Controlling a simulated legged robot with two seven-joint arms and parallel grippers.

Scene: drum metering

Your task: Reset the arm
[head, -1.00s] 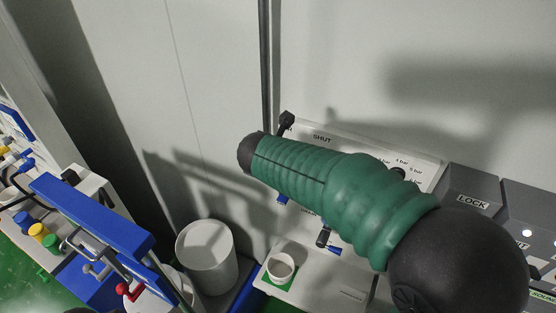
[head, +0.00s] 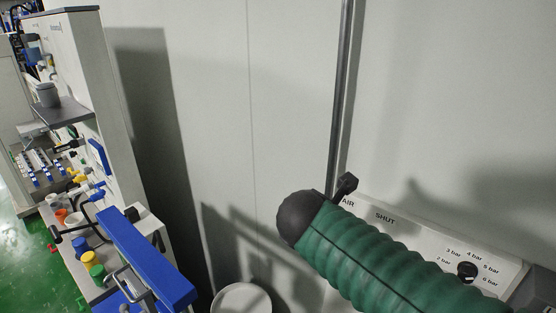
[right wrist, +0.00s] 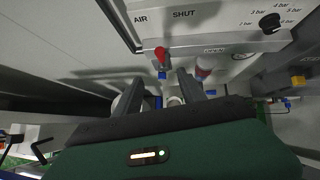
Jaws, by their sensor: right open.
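My right arm in its green ribbed sleeve (head: 375,262) crosses the lower right of the head view, in front of the white control panel (head: 412,230). The panel is marked AIR and SHUT and has a black pressure knob (head: 467,270) with bar marks. My left gripper is not in view.
A white bucket (head: 241,300) stands at the bottom centre, partly cut off. A blue bar (head: 146,258) and a bench with coloured caps (head: 90,262) are at left. A grey pole (head: 341,95) runs up the plain wall. Green floor shows far left.

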